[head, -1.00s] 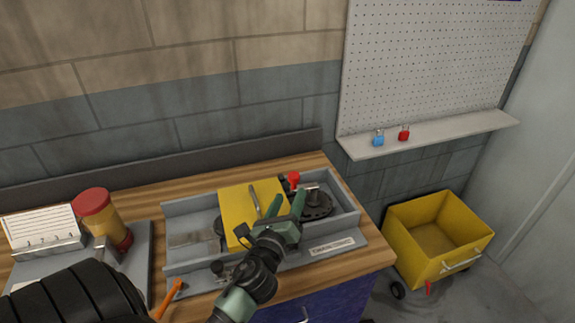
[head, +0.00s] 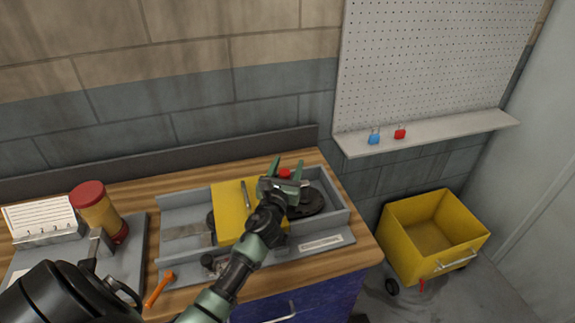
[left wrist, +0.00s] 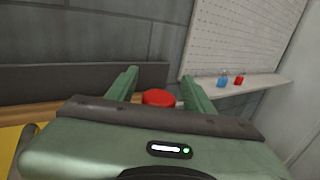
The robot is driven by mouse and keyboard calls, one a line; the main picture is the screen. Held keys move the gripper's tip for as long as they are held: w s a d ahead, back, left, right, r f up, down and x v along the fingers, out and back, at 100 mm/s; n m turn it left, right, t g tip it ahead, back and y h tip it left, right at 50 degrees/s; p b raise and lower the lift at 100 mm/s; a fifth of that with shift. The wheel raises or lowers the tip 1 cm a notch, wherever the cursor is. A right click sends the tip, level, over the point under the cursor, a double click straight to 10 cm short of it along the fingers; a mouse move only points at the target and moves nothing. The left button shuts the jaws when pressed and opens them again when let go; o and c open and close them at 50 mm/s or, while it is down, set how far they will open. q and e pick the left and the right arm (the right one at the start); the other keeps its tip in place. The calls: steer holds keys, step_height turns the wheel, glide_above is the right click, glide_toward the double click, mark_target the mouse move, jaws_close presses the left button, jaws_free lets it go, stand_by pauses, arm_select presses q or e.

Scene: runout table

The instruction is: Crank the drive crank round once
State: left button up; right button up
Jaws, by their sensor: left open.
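The drive crank's red knob (head: 284,173) stands at the back right of the grey runout tray (head: 340,222), beside a dark round disc (head: 311,203). I take the knob to be the crank's handle; its arm is hidden behind my gripper. My left gripper (head: 287,165) is open, its two green fingers pointing toward the back wall around the knob's place in the head view. In the left wrist view the red knob (left wrist: 158,97) shows between the open fingers (left wrist: 158,88); I cannot tell whether they touch it. My right gripper is not in view.
A yellow cover (head: 229,211) lies left of my gripper. A red-capped jar (head: 97,211) and an orange handle (head: 159,289) are at the left. A wall shelf (head: 450,132) holds a blue and a red padlock. A yellow cart (head: 432,222) stands on the floor at right.

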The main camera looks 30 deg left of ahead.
arm_select(q)
jaws_close()
stand_by(1.5)
